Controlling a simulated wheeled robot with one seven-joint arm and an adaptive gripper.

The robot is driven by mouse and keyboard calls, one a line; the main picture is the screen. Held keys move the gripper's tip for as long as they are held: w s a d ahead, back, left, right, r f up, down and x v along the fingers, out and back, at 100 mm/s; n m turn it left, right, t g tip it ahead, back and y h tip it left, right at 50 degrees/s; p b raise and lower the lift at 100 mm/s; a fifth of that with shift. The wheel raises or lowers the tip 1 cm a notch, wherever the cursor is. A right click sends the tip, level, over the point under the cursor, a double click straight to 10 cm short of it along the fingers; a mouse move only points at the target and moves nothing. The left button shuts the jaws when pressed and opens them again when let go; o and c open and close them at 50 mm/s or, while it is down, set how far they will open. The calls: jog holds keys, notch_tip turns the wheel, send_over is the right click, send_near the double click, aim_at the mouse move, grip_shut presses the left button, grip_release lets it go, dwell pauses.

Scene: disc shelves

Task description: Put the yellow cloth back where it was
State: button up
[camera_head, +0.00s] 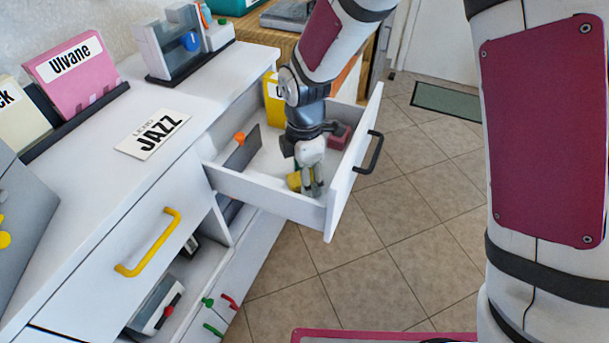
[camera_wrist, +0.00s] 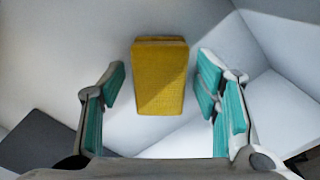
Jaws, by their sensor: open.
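The yellow cloth (camera_wrist: 160,78) is a folded, block-like piece lying on the white floor of the open drawer. In the head view the cloth (camera_head: 294,181) shows at the drawer's front end, partly hidden by my gripper. My gripper (camera_head: 311,185) reaches down into the drawer (camera_head: 264,194). In the wrist view my gripper (camera_wrist: 161,75) is open, with one teal-padded finger on each side of the cloth and a gap on both sides.
A yellow item (camera_head: 272,98) and a dark red box (camera_head: 340,137) stand farther back in the drawer. A JAZZ card (camera_head: 152,134) lies on the white cabinet top.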

notch_tip(320, 180, up, 12)
jog(key=p, duration=0.3)
jog(key=shift+r, duration=0.2)
jog(key=s+d+r+m, duration=0.1)
jog(key=d+r+m, duration=0.1)
jog(key=d, duration=0.1)
jog(key=s+d+r+m, duration=0.1)
jog(key=s+d+r, duration=0.1)
jog(key=r, duration=0.1)
jog(key=s+d+r+m, duration=0.1)
jog(key=d+r+m, duration=0.1)
jog(key=d, duration=0.1)
jog(key=shift+s+d+r+m+t+h, duration=0.25)
jog(key=shift+d+r+m+t+h, duration=0.05)
jog(key=shift+d+r, duration=0.1)
jog(key=s+d+r+m, duration=0.1)
jog(key=s+d+m, duration=0.3)
jog(key=s+m, duration=0.2)
jog(key=s+d+r+m, duration=0.2)
jog(key=s+d+m, duration=0.3)
jog(key=s, duration=0.5)
jog(key=s+d+r+m, duration=0.2)
jog(key=s+d+m, duration=0.2)
jog(key=s+m, duration=0.2)
jog(key=s, duration=0.2)
jog(key=shift+s+d+r+m, duration=0.25)
jog(key=shift+s+d+m, duration=0.1)
jog(key=shift+s+m, duration=0.05)
